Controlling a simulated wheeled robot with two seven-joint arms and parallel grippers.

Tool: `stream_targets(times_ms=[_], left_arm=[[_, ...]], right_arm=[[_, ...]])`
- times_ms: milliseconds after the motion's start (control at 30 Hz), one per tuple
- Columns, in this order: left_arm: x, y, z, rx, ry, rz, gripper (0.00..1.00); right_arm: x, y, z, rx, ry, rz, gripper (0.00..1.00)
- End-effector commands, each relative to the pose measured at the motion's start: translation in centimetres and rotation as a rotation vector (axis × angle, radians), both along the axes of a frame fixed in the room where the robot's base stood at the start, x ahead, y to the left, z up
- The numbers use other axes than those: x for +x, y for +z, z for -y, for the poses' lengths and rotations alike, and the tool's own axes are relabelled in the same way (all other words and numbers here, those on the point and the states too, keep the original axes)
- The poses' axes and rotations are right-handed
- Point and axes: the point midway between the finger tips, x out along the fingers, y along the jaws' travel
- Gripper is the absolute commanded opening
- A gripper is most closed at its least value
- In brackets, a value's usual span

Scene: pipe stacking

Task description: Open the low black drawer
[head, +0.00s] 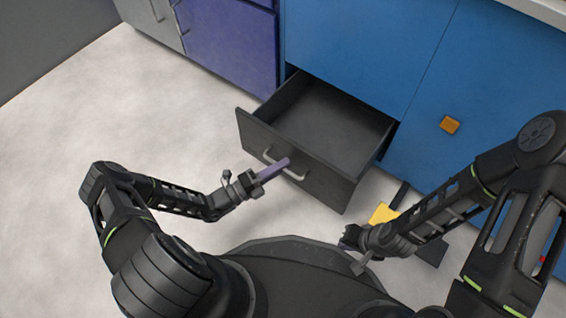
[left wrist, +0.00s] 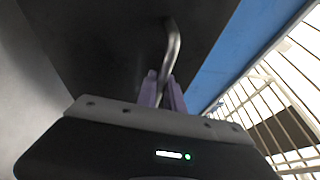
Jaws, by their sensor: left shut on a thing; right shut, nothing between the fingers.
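The low black drawer (head: 262,142) is pulled well out from the blue cabinet in the head view, and its inside looks empty. A pale metal bar handle (head: 296,176) is on its front face. My left gripper (head: 284,163) is at the handle, its purple fingers shut on it. In the left wrist view the fingers (left wrist: 163,92) close around the handle (left wrist: 173,50), with the dark drawer front (left wrist: 110,45) behind. My right gripper (head: 350,248) is shut and empty, low near my base, right of the drawer; its fingertips are hard to make out.
A purple cabinet (head: 230,45) stands to the left. A yellow object (head: 382,214) lies on the floor near my right arm. The floor (head: 110,110) at left is clear.

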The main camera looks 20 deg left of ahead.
Motion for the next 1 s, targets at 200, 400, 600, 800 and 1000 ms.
stream_targets(times_ms=[200,400,600,800,1000], left_arm=[[0.0,-0.1,-0.1,0.002,0.001,-0.001,0.00],[0.0,0.0,-0.1,0.001,0.001,0.000,0.27],[0.0,0.0,0.0,0.001,0.000,-0.001,0.33],[-0.2,0.0,-0.2,0.001,0.001,0.000,0.33],[-1.7,-0.4,-1.8,0.002,0.002,-0.002,0.33]], right_arm=[[0.0,0.0,0.0,0.000,0.000,0.000,0.00],[0.0,0.0,0.0,0.000,0.000,0.000,0.00],[0.0,0.0,0.0,0.000,0.000,0.000,0.00],[0.0,0.1,0.0,0.000,0.000,-0.001,0.00],[-0.1,0.7,0.0,0.001,0.001,-0.003,0.00]])
